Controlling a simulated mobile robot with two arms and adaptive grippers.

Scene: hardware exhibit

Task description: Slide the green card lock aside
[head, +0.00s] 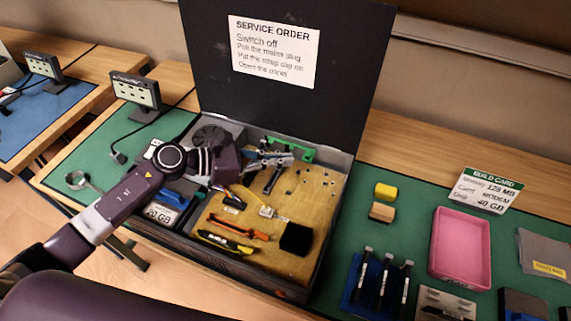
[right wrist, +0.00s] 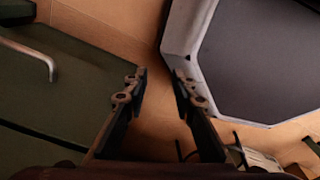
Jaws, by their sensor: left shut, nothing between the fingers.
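The green card lock (head: 301,152) shows at the back of the open computer case (head: 328,218), partly hidden by my left gripper. My left gripper (head: 283,160) reaches into the case from the left, shut and empty, with its fingers just in front of the green lock. I cannot tell whether they touch it. My right gripper (right wrist: 158,88) shows only in the right wrist view, open and empty, with its fingers apart. The green lock is not in that view.
The raised black lid carries a service order sheet (head: 273,50). A tan board with cables and a black block (head: 296,239) fills the case. A pink tray (head: 461,247), yellow block (head: 385,191) and blue tool holder (head: 358,286) lie to the right on the green mat.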

